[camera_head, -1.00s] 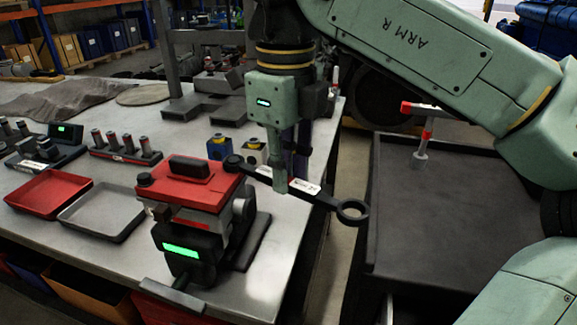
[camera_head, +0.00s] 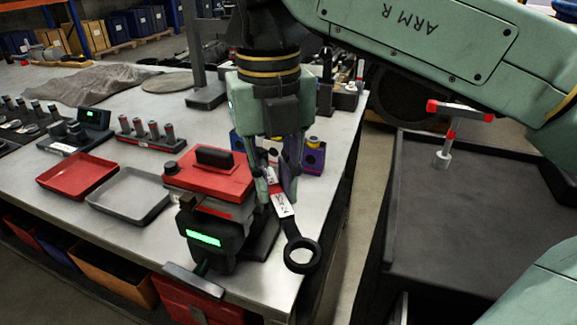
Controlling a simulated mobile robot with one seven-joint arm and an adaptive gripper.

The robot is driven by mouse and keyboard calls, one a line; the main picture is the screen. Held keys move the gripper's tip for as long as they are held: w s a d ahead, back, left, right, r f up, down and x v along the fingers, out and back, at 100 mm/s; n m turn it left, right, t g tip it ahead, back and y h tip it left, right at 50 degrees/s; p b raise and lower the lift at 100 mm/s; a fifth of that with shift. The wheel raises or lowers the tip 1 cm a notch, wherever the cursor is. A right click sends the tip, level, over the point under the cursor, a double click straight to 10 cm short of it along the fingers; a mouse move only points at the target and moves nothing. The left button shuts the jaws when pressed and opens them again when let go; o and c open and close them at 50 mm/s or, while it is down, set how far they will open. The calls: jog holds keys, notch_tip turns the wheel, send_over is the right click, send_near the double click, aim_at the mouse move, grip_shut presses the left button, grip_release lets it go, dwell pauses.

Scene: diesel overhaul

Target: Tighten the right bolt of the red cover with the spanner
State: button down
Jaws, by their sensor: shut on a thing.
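The red cover (camera_head: 230,187) sits on top of a dark unit with a lit green display (camera_head: 203,239), on the metal bench. A dark bolt head (camera_head: 171,168) shows at the cover's left corner. The right bolt cannot be made out; my gripper and the spanner are in front of that side. My gripper (camera_head: 277,196) points down at the cover's right side, shut on the black spanner (camera_head: 291,229) near its white label. The spanner's ring end points toward the front right, over the bench edge. Its far end is hidden at the gripper, so contact with a bolt cannot be told.
A red tray (camera_head: 77,174) and a grey tray (camera_head: 130,196) lie left of the unit. A T-handled tool (camera_head: 446,135) stands on the dark cart top (camera_head: 470,210) at right. Blue blocks (camera_head: 314,157) stand behind my gripper. The bench's right edge is close.

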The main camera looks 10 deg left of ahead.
jog(key=shift+r+p, duration=0.45)
jog(key=shift+r, duration=0.45)
jog(key=w+d+n, duration=0.1)
jog(key=d+n, duration=0.1)
jog(key=n, duration=0.1)
jog(key=shift+w+d, duration=0.2)
jog(key=shift+w, duration=0.2)
jog(key=w+d+n, duration=0.1)
jog(key=n, duration=0.1)
jog(key=w+n, duration=0.1)
jog(key=shift+w+d+n, duration=0.15)
jog(key=shift+d+n, duration=0.25)
jog(key=shift+f, duration=0.1)
